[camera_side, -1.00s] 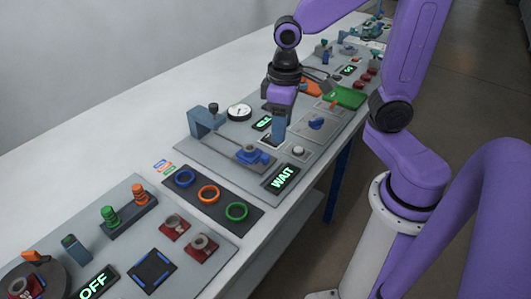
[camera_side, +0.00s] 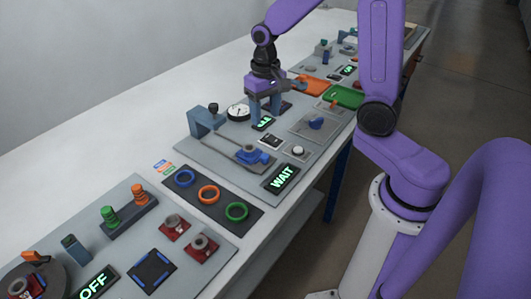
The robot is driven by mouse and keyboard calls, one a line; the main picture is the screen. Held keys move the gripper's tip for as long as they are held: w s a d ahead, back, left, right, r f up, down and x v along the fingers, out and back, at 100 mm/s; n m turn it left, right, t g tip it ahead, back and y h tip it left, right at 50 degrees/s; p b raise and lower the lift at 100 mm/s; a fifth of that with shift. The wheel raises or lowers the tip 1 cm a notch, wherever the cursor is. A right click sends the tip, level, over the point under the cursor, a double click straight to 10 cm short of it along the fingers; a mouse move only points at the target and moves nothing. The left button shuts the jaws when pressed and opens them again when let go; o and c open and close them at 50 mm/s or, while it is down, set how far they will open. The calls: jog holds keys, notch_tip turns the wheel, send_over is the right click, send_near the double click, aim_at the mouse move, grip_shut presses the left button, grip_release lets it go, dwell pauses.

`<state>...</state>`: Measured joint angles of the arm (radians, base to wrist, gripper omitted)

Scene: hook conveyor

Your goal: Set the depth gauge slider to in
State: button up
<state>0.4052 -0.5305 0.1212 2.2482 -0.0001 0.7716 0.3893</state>
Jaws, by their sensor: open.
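A blue-grey bracket (camera_side: 204,121) with a dark knob on top stands on the grey middle panel. A rail (camera_side: 226,146) runs from it toward the lower right. A blue slider piece (camera_side: 250,155) sits at the rail's near right end; I take this to be the depth gauge slider. A round white dial (camera_side: 238,112) lies behind it. My gripper (camera_side: 265,113) is open, with two blue-grey fingers pointing down, apart and empty. It is above the panel, right of the dial and behind the slider, not touching the slider. The fingertips partly cover a small display.
A lit WAIT display (camera_side: 281,179) and a white button (camera_side: 298,151) lie right of the slider. A blue knob (camera_side: 316,123) is farther right. Blue, orange and green rings (camera_side: 208,194) lie in front. White table space is free behind the panels.

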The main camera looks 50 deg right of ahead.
aim_at(265, 156)
notch_tip(265, 156, down, 15)
jog(key=shift+r, duration=0.2)
dwell(0.4)
